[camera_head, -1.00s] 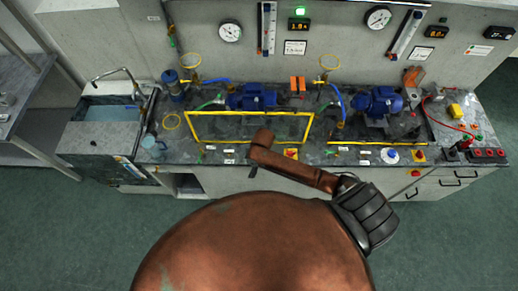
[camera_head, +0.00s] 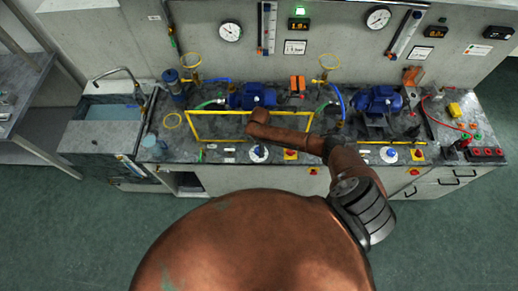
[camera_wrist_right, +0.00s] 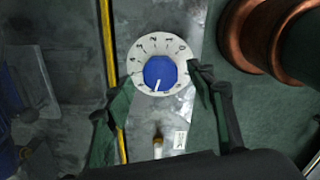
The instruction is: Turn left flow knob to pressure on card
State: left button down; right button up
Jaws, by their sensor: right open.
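The left flow knob (camera_head: 258,153), a blue knob on a white numbered dial, sits on the bench front left of a yellow-red switch. A blue knob on a white dial (camera_wrist_right: 159,72) fills the middle of the right wrist view, its white pointer line toward the lower edge. My right gripper (camera_wrist_right: 162,78) is open, one dark finger on each side of the dial; I cannot tell whether they touch it. In the head view I cannot make out its fingers. The card (camera_head: 295,47) hangs on the wall below a small display; its text is too small to read. My left gripper is out of view.
A left round gauge (camera_head: 230,31) and a right gauge (camera_head: 378,18) are on the wall. Another blue knob (camera_head: 391,153) is further right. Blue pumps (camera_head: 252,96) stand behind the yellow frame (camera_head: 193,127). A switch (camera_head: 290,155) sits close right of the left knob.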

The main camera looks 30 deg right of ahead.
jog(key=shift+f, duration=0.75)
jog(key=shift+c, duration=0.5)
jog(key=c, duration=1.1)
jog(key=shift+o, duration=0.2)
jog(key=shift+r+m+p, duration=0.15)
jog(key=shift+m+p, duration=0.75)
jog(key=shift+m, duration=0.6)
